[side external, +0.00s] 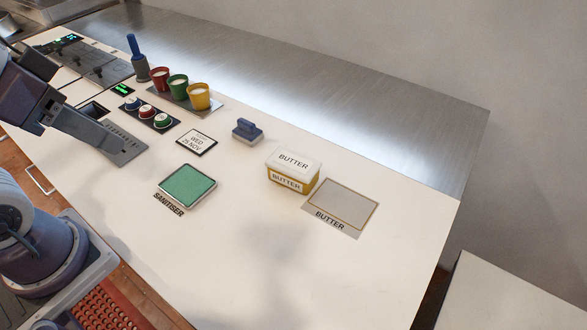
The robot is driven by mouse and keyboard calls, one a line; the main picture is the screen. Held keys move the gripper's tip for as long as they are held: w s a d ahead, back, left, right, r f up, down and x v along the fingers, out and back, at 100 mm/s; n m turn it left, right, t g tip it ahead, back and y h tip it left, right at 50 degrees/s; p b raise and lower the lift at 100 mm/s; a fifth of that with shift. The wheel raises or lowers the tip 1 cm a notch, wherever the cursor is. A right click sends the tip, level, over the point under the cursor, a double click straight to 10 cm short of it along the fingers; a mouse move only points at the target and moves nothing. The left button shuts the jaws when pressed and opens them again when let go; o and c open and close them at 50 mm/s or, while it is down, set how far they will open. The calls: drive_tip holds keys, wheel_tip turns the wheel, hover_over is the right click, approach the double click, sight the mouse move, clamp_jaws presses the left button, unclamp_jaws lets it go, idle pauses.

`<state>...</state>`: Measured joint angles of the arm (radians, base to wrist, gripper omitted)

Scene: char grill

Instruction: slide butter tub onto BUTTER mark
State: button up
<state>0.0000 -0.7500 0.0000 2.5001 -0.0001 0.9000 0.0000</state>
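The butter tub (293,168) is a yellow box with a white lid, labelled BUTTER on its lid and front. It stands upright on the white counter, just left of the BUTTER mark (344,205). The mark is a grey rectangle with a thin yellowish border and the word BUTTER along its front edge; its surface is bare. The tub's right side is close to the mark's left edge; I cannot tell if they touch. My gripper (133,155) is at the left, over the counter and well apart from the tub. Its finger opening cannot be made out.
A green sanitiser pad (187,187) lies in front. A date card (196,141) and a blue-handled block (247,129) lie left of the tub. Red, green and yellow cups (199,96) stand on a tray behind. The counter in front of the tub is clear.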

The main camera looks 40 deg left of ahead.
sight(293, 171)
drive_tip(key=shift+c, duration=0.5)
drive_tip(key=shift+w+r, duration=0.1)
drive_tip(key=shift+w, duration=0.15)
drive_tip(key=c, duration=0.3)
drive_tip(key=w+m, duration=0.1)
drive_tip(key=w, duration=0.1)
drive_tip(key=w+m+g, duration=0.1)
drive_tip(key=w+m, duration=0.1)
drive_tip(key=w+r+m, duration=0.1)
drive_tip(key=w+m, duration=0.1)
drive_tip(key=shift+w+d+g, duration=0.15)
drive_tip(key=shift+w+g, duration=0.25)
clamp_jaws()
drive_tip(key=w+d+f+m+g, duration=0.1)
drive_tip(key=w+f+m+g, duration=0.1)
drive_tip(key=w+f+m, duration=0.55)
drive_tip(key=w+d+f+m+g, duration=0.1)
drive_tip(key=w+f+m+g, duration=0.3)
drive_tip(key=w, duration=0.6)
wheel_tip(293, 171, down, 9)
drive_tip(key=shift+s+d+r+m+t, duration=0.1)
drive_tip(key=shift+m+t, duration=0.1)
drive_tip(key=shift+t, duration=0.35)
drive_tip(key=shift+d+f+m+t, duration=0.1)
drive_tip(key=shift+m+t, duration=0.05)
drive_tip(key=shift+t, duration=0.4)
drive_tip(key=shift+w+d+f, duration=0.1)
drive_tip(key=shift+w+d, duration=0.1)
drive_tip(key=shift+d, duration=1.75)
